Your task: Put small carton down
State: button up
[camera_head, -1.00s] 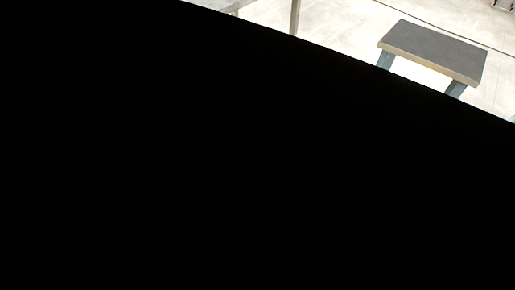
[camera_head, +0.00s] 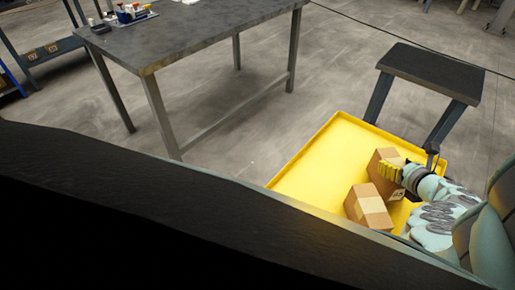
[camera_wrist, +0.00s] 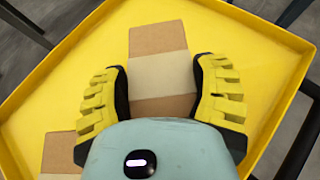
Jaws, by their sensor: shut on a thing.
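My gripper (camera_head: 391,172) has yellow ribbed fingers and is down over the yellow tray (camera_head: 310,150) at the lower right of the head view. In the wrist view, the fingers of my gripper (camera_wrist: 160,68) stand on either side of a small brown carton (camera_wrist: 158,40) with a pale tape band, and are shut on it. This small carton also shows in the head view (camera_head: 378,161), partly hidden by the fingers. It is within the tray's outline; I cannot tell whether it touches the tray floor.
A second taped carton (camera_head: 369,207) lies in the tray beside the held one; its edge shows in the wrist view (camera_wrist: 60,150). A dark step stool (camera_head: 432,72) stands behind the tray. A grey table (camera_head: 190,35) stands at the upper left. The tray's left part is bare.

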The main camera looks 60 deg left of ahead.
jog(key=shift+f, duration=0.7)
jog(key=shift+f+b, duration=0.15)
jog(key=shift+b, duration=0.15)
jog(key=o, duration=1.4)
